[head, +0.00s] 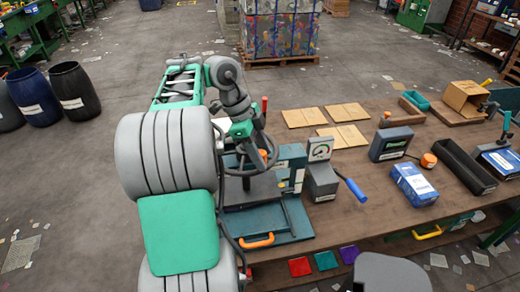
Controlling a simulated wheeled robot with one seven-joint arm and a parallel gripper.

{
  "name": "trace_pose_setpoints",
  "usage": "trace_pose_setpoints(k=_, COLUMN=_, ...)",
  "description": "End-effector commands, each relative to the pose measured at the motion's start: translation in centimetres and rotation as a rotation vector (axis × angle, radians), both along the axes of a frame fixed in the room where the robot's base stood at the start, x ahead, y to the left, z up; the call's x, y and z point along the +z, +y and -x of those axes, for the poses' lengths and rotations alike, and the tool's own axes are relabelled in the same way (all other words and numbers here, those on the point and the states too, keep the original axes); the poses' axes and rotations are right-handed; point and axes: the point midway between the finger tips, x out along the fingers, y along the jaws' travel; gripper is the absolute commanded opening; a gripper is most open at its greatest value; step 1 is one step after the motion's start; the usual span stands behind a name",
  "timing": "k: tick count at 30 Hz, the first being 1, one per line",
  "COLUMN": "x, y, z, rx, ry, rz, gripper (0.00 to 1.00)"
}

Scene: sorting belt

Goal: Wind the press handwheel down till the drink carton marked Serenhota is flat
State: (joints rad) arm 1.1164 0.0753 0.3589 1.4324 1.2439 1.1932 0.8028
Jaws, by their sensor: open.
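The press (293,168) stands on the wooden table, with a teal base and an orange handle (257,240) at its front. Its dark round handwheel (274,153) is at the top, partly hidden by my arm. My gripper (247,148) is open and points down at the handwheel; whether its fingers touch the rim I cannot tell. A dark plate (262,190) sits below the wheel. I cannot make out a drink carton under it, since my arm covers part of the press. A blue and white box (413,184) lies to the right; its print is too small to read.
A grey device with a dial (320,150) and a blue-handled lever (354,189) stand right of the press. Flat cardboard pieces (303,117), a dark grey device (390,145) and a long black tray (463,165) are farther along the table. Dark barrels (75,92) stand at left.

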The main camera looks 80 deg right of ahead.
Motion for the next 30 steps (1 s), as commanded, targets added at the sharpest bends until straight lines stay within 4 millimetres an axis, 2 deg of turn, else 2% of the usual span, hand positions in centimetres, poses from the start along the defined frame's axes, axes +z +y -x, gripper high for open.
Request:
trace_pose_setpoints(k=8, x=5.8, y=0.0, z=-2.2, rx=0.002, ry=-0.001, rz=0.001, gripper=0.49)
trace_pose_setpoints(k=15, x=6.8, y=0.1, z=-2.8, rx=0.001, ry=-0.001, rz=0.001, gripper=0.49)
trace_pose_setpoints(k=27, x=7.0, y=0.1, z=-3.0, rx=0.004, ry=-0.001, rz=0.000, gripper=0.49)
trace_pose_setpoints(k=30, x=7.1, y=0.5, z=-4.3, rx=0.104, ry=-0.002, rz=-0.007, gripper=0.49)
